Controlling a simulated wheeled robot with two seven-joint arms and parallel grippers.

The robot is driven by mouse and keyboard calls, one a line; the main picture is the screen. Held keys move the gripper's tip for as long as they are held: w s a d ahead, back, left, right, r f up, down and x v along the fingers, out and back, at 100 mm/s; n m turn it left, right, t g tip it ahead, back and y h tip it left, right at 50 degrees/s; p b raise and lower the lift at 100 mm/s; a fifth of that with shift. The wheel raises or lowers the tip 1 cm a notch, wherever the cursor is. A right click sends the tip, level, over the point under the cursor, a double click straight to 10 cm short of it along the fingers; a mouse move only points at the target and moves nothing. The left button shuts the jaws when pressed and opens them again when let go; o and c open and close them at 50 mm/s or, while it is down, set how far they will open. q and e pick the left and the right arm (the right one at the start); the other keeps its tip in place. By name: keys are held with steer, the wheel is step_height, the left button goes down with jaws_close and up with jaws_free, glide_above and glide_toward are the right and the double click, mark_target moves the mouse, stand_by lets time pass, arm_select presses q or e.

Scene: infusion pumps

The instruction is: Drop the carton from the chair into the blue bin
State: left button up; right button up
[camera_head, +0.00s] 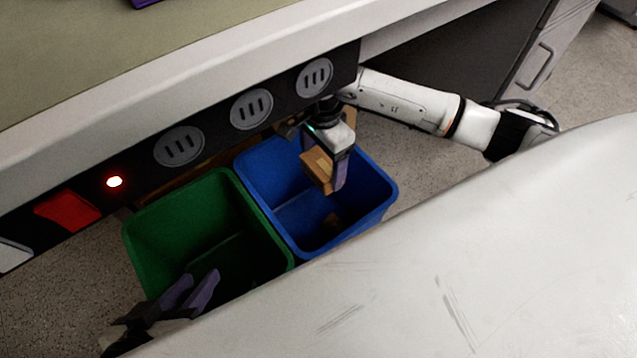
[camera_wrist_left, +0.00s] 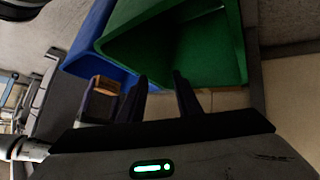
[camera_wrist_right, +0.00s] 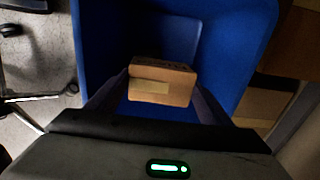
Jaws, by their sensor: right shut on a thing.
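My right gripper (camera_head: 328,172) is shut on a small brown carton (camera_head: 317,165) with a pale tape strip. It holds the carton over the opening of the blue bin (camera_head: 388,197). In the right wrist view the carton (camera_wrist_right: 161,82) sits between the two fingers, with the bin's blue walls around it. The carton (camera_wrist_left: 106,84) also shows in the left wrist view. My left gripper (camera_head: 198,288) is open and empty at the near edge of the green bin (camera_head: 140,258).
The green bin stands directly left of the blue bin. A counter (camera_head: 200,72) with a dark front panel, round sockets, a red switch (camera_head: 67,210) and a lit red lamp (camera_head: 114,182) runs behind the bins. Bare floor (camera_head: 405,165) lies right of the blue bin.

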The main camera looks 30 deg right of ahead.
steer(key=shift+f+b, duration=0.3)
steer(key=shift+f, duration=0.5)
arm_select(q)
steer(key=shift+d+r+t+h, duration=0.3)
steer(key=shift+d+r, duration=0.05)
steer(key=shift+r, duration=0.15)
arm_select(e)
steer(key=o, duration=1.1)
arm_select(q)
steer(key=shift+f, duration=0.1)
arm_select(e)
step_height(320, 180, up, 7)
steer(key=p, duration=0.2)
steer(key=shift+p, duration=0.3)
steer(key=shift+r, duration=0.2)
arm_select(q)
steer(key=shift+s+a+f+g+y, duration=0.15)
steer(key=shift+a+f+g+y, duration=0.2)
steer(key=shift+f, duration=0.2)
steer(key=shift+s+a+f+g+y, duration=0.1)
steer(key=shift+a+f+g+y, duration=0.15)
steer(key=shift+a+f, duration=0.25)
